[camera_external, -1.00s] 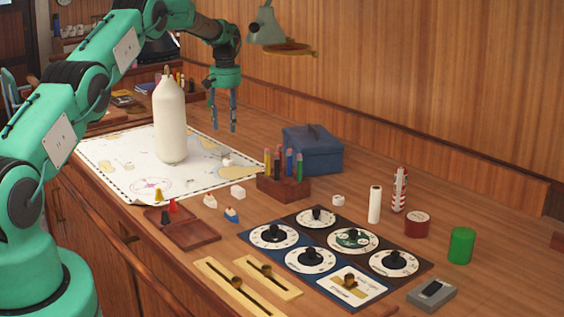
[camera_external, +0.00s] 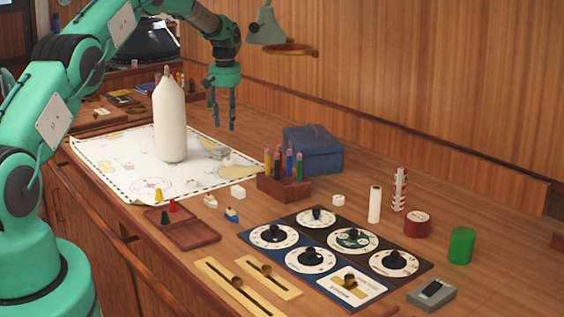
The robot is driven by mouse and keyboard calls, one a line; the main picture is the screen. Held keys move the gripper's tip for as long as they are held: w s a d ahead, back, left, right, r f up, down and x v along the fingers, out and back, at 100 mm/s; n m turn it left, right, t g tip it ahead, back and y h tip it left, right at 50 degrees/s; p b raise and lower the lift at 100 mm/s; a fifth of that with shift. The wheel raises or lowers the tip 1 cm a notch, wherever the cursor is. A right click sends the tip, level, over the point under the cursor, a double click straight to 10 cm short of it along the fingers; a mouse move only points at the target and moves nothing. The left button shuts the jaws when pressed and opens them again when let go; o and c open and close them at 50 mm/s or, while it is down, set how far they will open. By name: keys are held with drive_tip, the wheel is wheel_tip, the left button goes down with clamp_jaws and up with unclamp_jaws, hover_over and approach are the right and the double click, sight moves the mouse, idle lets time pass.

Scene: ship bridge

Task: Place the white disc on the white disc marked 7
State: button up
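My gripper (camera_external: 223,123) hangs pointing down above the far right part of the chart, with its fingers apart and nothing visible between them. A small white round piece (camera_external: 338,200) lies on the table between the pencil block and the white cylinder; I cannot tell whether it is the white disc. Small pale pieces (camera_external: 220,153) lie on the chart below my gripper, too small to make out. Several round white dial faces with black knobs, one of them the nearer-left dial (camera_external: 274,236), sit on dark panels. I cannot read a 7 on anything.
A tall white bottle (camera_external: 170,125) stands on the chart (camera_external: 115,160), left of my gripper. A blue box (camera_external: 313,150) and a pencil block (camera_external: 284,187) stand to the right. A lamp (camera_external: 268,27) is at the wall. A brown tray (camera_external: 190,236) lies in front.

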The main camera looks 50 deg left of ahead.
drive_tip(key=shift+s+d+r, duration=0.15)
drive_tip(key=shift+d, duration=0.05)
idle(0.4)
hover_over(228, 159)
drive_tip(key=d, duration=0.1)
drive_tip(key=shift+s+f+p, duration=0.15)
drive_tip(key=shift+f+p, duration=0.1)
drive_tip(key=shift+f, duration=1.9)
drive_tip(key=shift+s+f+p, duration=0.15)
drive_tip(key=shift+f+p, duration=0.05)
drive_tip(key=shift+f, duration=1.95)
drive_tip(key=shift+f, duration=0.1)
drive_tip(key=shift+w+a+f+p, duration=0.15)
drive_tip(key=shift+f+p, duration=0.1)
drive_tip(key=shift+f, duration=1)
drive_tip(key=shift+w+a+f+p, duration=0.1)
drive_tip(key=shift+a+f+p, duration=0.1)
drive_tip(key=shift+f, duration=1)
